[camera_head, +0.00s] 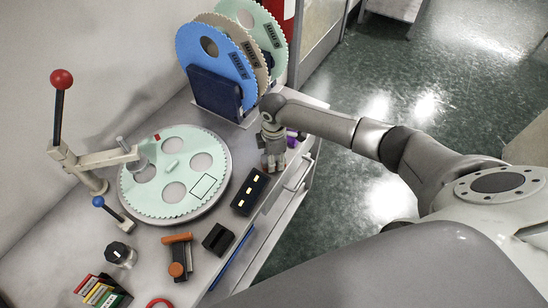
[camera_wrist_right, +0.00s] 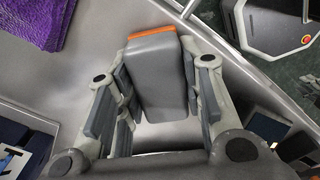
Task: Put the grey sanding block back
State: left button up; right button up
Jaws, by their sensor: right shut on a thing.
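The grey sanding block (camera_wrist_right: 158,75) has an orange layer along one end in the wrist view. My right gripper (camera_wrist_right: 160,105) is shut on it, with fingers on both sides. In the head view my right gripper (camera_head: 273,165) points down near the bench's right edge, behind the black box with pale spots. The block is hardly distinguishable there. I cannot tell whether it touches the bench. A black rectangular outline (camera_head: 202,185) is marked on the toothed pale green disc (camera_head: 150,192) to the left. My left gripper is not in view.
A rack (camera_head: 214,92) of large toothed discs stands behind my right gripper. A purple cloth (camera_wrist_right: 65,20) lies close by. The black box (camera_head: 249,192), a dark block (camera_head: 218,238) and an orange-handled tool (camera_head: 177,258) lie in front. A red-knobbed lever (camera_head: 61,80) rises left.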

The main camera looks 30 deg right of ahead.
jog(key=shift+f, duration=0.15)
jog(key=o, duration=1)
notch_tip(320, 180, up, 12)
jog(key=shift+r+b, duration=0.2)
jog(key=shift+b, duration=0.4)
